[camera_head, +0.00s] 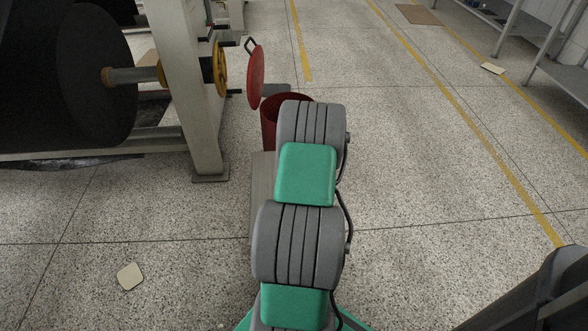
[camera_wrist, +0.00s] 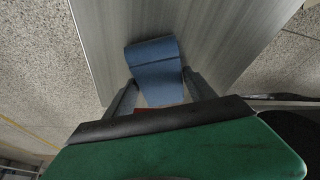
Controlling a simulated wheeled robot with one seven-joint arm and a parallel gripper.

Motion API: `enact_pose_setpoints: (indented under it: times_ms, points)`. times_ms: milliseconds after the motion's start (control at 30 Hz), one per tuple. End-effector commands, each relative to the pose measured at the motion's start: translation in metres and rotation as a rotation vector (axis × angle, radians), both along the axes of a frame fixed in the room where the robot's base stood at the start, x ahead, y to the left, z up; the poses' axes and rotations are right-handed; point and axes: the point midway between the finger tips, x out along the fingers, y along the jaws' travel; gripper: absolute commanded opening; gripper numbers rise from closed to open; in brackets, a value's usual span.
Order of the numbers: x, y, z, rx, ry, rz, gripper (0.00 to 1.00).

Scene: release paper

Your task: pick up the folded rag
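A blue folded rag (camera_wrist: 155,62) lies on a grey, streaked flat surface (camera_wrist: 215,35) in the wrist view. A crease runs across it, and its near part reaches between my fingers. My gripper (camera_wrist: 160,77) is open, with its two fingers spread to either side of the rag's near part. I cannot tell whether the fingertips touch the rag. In the head view my own arm hides the gripper and the rag. A strip of the grey surface (camera_head: 262,185) shows there, left of the arm.
A red bin (camera_head: 269,125) stands just beyond my arm. A machine with a white post (camera_head: 188,90) and a large black roll (camera_head: 75,75) is at the left. A pale scrap (camera_head: 130,276) lies on the floor. Open speckled floor (camera_head: 430,150) spreads to the right.

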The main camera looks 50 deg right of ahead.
Motion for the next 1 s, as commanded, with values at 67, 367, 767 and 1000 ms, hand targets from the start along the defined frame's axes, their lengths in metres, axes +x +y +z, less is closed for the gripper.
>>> enact_pose_setpoints:
  times_ms: [67, 367, 767, 1000]
  points:
    - [0.0, 0.0, 0.0, 0.0, 0.0, 0.0, 0.56]
    - [0.0, 0.0, 0.0, 0.0, 0.0, 0.0, 0.32]
    - [0.0, 0.0, 0.003, 0.0, 0.0, 0.0, 0.15]
    - [0.0, 0.0, 0.036, -0.002, -0.001, 0.001, 0.15]
